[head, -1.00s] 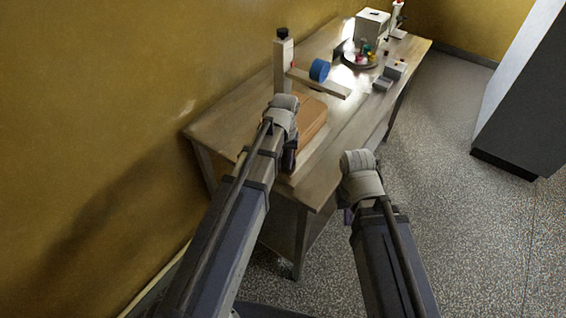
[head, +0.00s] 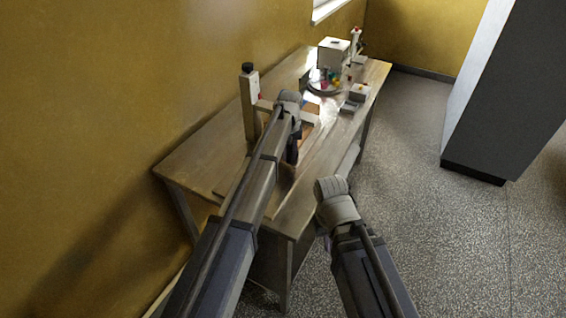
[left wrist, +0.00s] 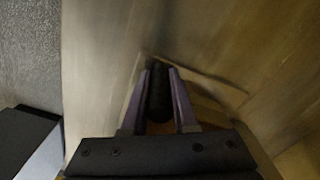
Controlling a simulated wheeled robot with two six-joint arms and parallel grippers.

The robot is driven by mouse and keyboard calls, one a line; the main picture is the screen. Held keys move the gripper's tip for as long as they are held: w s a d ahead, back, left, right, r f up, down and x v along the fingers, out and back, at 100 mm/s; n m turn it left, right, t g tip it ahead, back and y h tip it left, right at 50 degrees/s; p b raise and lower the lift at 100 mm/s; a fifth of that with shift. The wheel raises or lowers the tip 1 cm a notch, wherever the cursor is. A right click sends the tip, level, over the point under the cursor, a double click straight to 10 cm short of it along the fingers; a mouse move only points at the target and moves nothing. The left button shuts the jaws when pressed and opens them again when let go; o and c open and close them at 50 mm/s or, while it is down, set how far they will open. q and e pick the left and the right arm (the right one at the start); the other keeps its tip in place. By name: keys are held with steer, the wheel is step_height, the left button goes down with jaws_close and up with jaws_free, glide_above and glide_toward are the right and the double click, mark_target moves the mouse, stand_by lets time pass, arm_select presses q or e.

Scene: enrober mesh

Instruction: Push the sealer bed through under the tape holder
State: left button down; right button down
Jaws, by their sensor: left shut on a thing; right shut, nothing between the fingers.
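The tape holder (head: 250,105) is a pale upright post with a dark top, and its arm reaches right across the table. My left arm covers part of it, and the blue tape roll is hidden. The orange-brown sealer bed (head: 309,133) shows only in part beside my left wrist, at and beyond the holder's arm. My left gripper (head: 292,150) is low over the bed. In the left wrist view its fingers (left wrist: 164,95) are shut on a dark, rounded handle (left wrist: 159,92). My right gripper (head: 323,232) is shut and empty, off the table's right edge, with its fingers barely visible.
Farther along the wooden table (head: 195,160) stand a white box (head: 333,53), a round tray (head: 314,89) with small coloured things and small grey boxes (head: 354,97). The yellow wall borders the table on the left. Open floor lies to the right, before a grey cabinet (head: 510,100).

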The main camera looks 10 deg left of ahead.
arm_select(q)
steer(key=shift+w+d, duration=0.25)
steer(key=shift+w, duration=0.5)
steer(key=c, duration=0.7)
jaws_free()
step_height(320, 180, up, 8)
steer(key=p, duration=0.7)
steer(key=shift+f+p, duration=0.1)
steer(key=shift+p, duration=0.3)
steer(key=shift+c, duration=0.3)
